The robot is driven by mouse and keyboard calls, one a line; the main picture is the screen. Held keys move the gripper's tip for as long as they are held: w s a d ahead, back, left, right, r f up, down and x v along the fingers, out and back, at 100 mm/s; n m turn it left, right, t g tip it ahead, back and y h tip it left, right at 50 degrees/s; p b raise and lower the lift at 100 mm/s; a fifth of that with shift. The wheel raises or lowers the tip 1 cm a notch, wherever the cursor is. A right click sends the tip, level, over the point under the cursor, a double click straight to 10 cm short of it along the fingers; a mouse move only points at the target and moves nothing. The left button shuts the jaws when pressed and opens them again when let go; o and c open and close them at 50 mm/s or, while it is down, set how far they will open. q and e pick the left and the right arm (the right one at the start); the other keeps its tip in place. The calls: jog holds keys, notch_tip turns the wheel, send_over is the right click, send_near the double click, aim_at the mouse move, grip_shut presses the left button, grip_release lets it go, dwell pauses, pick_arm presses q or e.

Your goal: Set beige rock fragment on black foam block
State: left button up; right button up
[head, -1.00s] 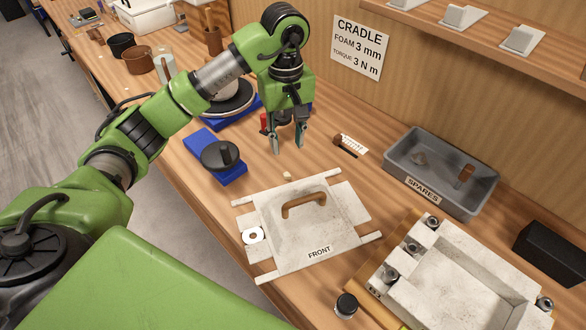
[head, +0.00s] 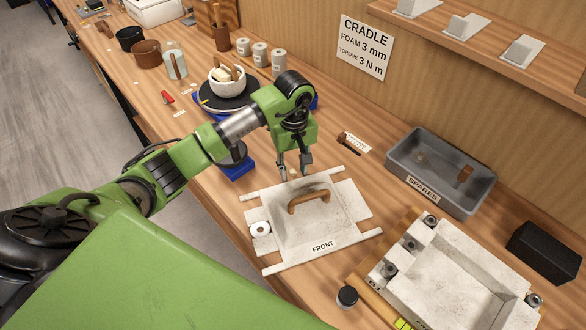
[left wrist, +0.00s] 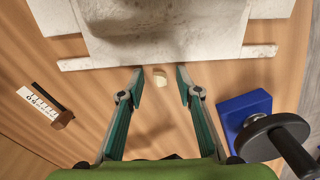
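The beige rock fragment (left wrist: 159,77) is a small pale piece on the wooden bench, just off the edge of the white FRONT plate. In the left wrist view it lies between the fingertips of my left gripper (left wrist: 160,82), with a gap on both sides. My left gripper (head: 294,174) is open and points down at the plate's far edge in the head view, where I cannot make out the fragment. The black foam block (head: 545,252) lies at the far right of the bench, with its top bare. My right gripper is not in view.
The white FRONT plate (head: 285,247) with a brown handle (head: 308,201) is in front of my left gripper. A grey SPARES bin (head: 440,185) and a white cradle mould (head: 455,281) stand between it and the foam block. A blue block with a black knob (left wrist: 245,108) is close by.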

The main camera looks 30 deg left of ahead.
pick_arm(q)
jog(key=c, duration=0.9)
jog(key=shift+o, duration=0.2)
jog(key=shift+r, duration=0.1)
jog(key=shift+a+r+b, duration=0.1)
jog(key=shift+r+b, duration=0.4)
jog(key=shift+b, duration=0.2)
jog(key=r, duration=0.1)
jog(key=b, duration=0.1)
jog(key=r, duration=0.1)
jog(key=shift+s+d+r, duration=0.25)
jog(key=shift+s+r, duration=0.05)
jog(key=s+d+r+b, duration=0.1)
jog(key=s+r, duration=0.2)
jog(key=s, duration=0.1)
jog(key=s+d+r+b, duration=0.1)
jog(key=s+d+r, duration=0.1)
jog(key=s+r, duration=0.1)
jog(key=s+d+r+b, duration=0.1)
jog(key=s+d+r, duration=0.1)
jog(key=s, duration=0.3)
jog(key=shift+s+d+r, duration=0.15)
jog(key=shift+r, duration=0.4)
